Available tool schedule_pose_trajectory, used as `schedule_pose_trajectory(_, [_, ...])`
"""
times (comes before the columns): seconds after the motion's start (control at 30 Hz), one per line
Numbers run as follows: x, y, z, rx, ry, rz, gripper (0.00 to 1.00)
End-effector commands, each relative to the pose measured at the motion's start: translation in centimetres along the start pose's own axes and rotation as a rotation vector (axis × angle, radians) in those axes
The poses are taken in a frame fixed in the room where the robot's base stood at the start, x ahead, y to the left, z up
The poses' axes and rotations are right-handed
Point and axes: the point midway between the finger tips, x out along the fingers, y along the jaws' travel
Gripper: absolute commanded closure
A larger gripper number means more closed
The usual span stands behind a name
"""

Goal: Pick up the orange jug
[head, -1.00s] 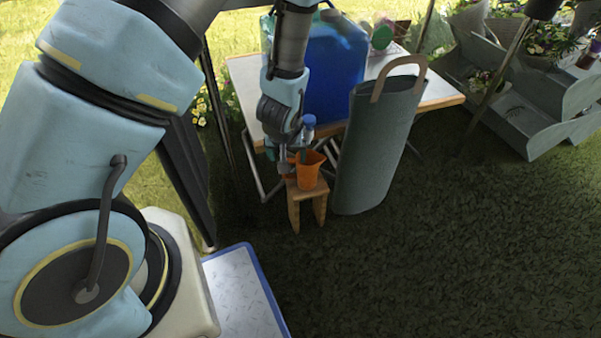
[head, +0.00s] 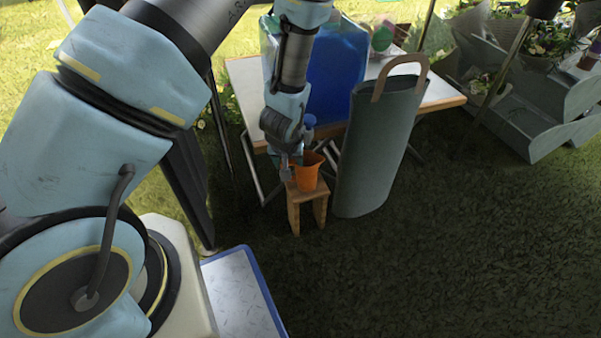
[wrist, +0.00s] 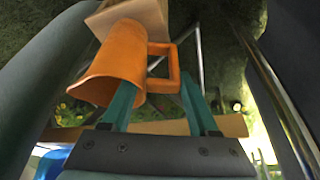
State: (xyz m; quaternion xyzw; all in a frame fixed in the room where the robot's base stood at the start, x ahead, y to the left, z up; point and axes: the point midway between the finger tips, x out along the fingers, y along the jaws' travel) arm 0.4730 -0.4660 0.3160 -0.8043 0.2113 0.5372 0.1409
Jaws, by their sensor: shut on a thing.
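The orange jug (head: 308,175) stands upright on a small wooden stool (head: 294,214) beside the folding table; its square handle shows in the wrist view, along with the jug's body (wrist: 110,65). My gripper (head: 289,170) is at the jug's left side in the head view. In the wrist view its two teal fingers (wrist: 157,84) reach to the handle, one on either side, and are shut on the jug there. The exact contact is partly hidden. The jug's base appears to rest on the stool.
A folding table (head: 440,92) with a big blue container (head: 337,75) stands just behind. A tall grey-green bag (head: 375,145) with a tan handle is close to the jug's right. Grey shelves with plants (head: 510,115) stand far right. The grass at front right is clear.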

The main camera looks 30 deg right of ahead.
Motion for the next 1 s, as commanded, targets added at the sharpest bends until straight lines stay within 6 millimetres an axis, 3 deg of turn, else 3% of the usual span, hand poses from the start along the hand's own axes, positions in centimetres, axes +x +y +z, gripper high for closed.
schedule_pose_trajectory(0.03, [0.00, -0.02, 0.02, 0.000, 0.000, 0.000, 0.71])
schedule_pose_trajectory(0.3, [0.00, -0.03, 0.03, 0.000, -0.001, -0.001, 1.00])
schedule_pose_trajectory(1.0, [-0.55, -0.02, -0.23, -0.001, 0.000, 0.000, 1.00])
